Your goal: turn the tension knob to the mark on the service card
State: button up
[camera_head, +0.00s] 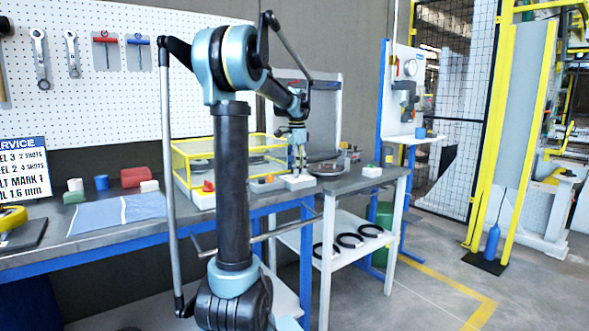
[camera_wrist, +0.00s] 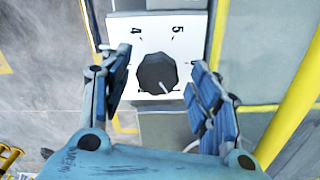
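The service card (camera_head: 22,165) stands at the far left in the head view, its left side cut off; its third line ends in "MARK 1". In the wrist view the dark faceted tension knob (camera_wrist: 155,72) sits on a white panel (camera_wrist: 190,22) with the marks 4 and 5 showing upside down above it. A short white line on the knob points down and slightly right in the picture. My gripper (camera_wrist: 160,68) is open, with one finger on each side of the knob and visible gaps. In the head view my gripper (camera_head: 297,137) is above a small white box (camera_head: 298,183).
A yellow-framed guard (camera_head: 205,148) stands left of my gripper on the grey bench. Small white boxes with coloured tops stand along the bench front. A blue sheet (camera_head: 120,213) and several coloured blocks lie at the left. Black rings (camera_head: 348,240) lie on the lower shelf.

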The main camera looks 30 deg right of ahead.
notch_tip(320, 180, up, 12)
dwell(0.7)
dwell(0.4)
